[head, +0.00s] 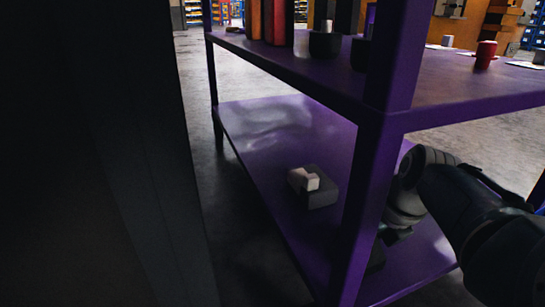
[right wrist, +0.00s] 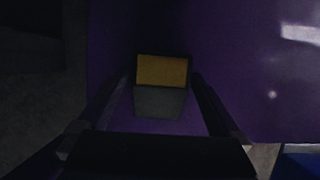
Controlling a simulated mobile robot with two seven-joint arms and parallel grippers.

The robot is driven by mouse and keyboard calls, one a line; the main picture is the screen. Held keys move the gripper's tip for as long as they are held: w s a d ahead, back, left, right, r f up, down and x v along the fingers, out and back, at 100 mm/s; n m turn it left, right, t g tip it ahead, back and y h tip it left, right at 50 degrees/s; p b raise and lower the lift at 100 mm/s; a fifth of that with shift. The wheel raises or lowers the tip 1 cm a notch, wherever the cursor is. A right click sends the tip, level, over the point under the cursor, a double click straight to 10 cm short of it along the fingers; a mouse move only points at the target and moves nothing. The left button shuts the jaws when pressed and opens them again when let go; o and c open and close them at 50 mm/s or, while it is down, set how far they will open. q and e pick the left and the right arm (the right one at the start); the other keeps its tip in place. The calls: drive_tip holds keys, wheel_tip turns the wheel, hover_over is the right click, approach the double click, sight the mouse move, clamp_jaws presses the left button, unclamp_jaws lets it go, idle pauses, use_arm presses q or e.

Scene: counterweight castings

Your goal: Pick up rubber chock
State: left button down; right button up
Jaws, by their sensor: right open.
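In the right wrist view, a block with a yellow face and a grey face (right wrist: 160,101), seemingly the rubber chock, sits on a purple surface. My right gripper (right wrist: 160,82) is open, with one finger on each side of the block. I cannot tell whether the fingers touch it. In the head view, my right arm reaches in from the right to the lower purple shelf (head: 262,130). Its gripper is mostly hidden behind the purple post, with a dark shape (head: 376,258) just below it. My left gripper is not in view.
A dark block with a pale piece on it (head: 318,196) lies on the lower shelf, left of the post (head: 368,190). The upper shelf (head: 450,95) overhangs, carrying a red cup (head: 485,55) and several dark and orange items. A large dark surface fills the left side.

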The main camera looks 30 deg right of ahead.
drive_tip(key=shift+s, duration=0.1)
drive_tip(key=shift+c, duration=0.2)
clamp_jaws()
idle(0.5)
